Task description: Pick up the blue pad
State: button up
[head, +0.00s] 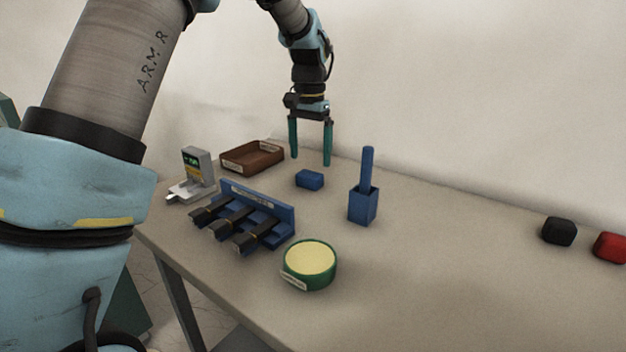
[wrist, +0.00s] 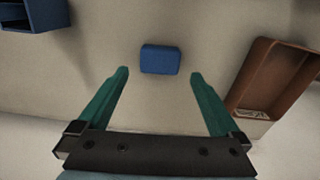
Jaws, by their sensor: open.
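The blue pad (head: 310,179) is a small rounded block lying on the table, between the brown tray and the blue holder. In the wrist view the blue pad (wrist: 160,59) lies just beyond and between the fingertips. My gripper (head: 311,160) is open and empty, pointing down above the table near the pad. In the wrist view its green fingers (wrist: 158,74) stand apart, one to each side of the pad's line, not touching it.
The table (head: 420,270) also holds a brown tray (head: 252,157), a blue holder with an upright stick (head: 363,205), a blue rack with black items (head: 262,200), a grey device (head: 197,168), a green round tub (head: 309,265), a black block (head: 559,231) and a red block (head: 610,248). A wall stands behind.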

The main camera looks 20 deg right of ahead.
aim_at(309, 174)
jog(key=shift+s+a+f+p, duration=0.1)
jog(key=shift+f+p, duration=0.3)
jog(key=shift+f, duration=1.1)
jog(key=shift+a+f+p, duration=0.1)
jog(key=shift+f+p, duration=0.3)
jog(key=shift+f, duration=1.1)
jog(key=shift+c, duration=0.2)
jog(key=c, duration=1.2)
notch_tip(309, 174, up, 10)
jog(key=shift+d+b, duration=0.1)
jog(key=shift+b, duration=0.8)
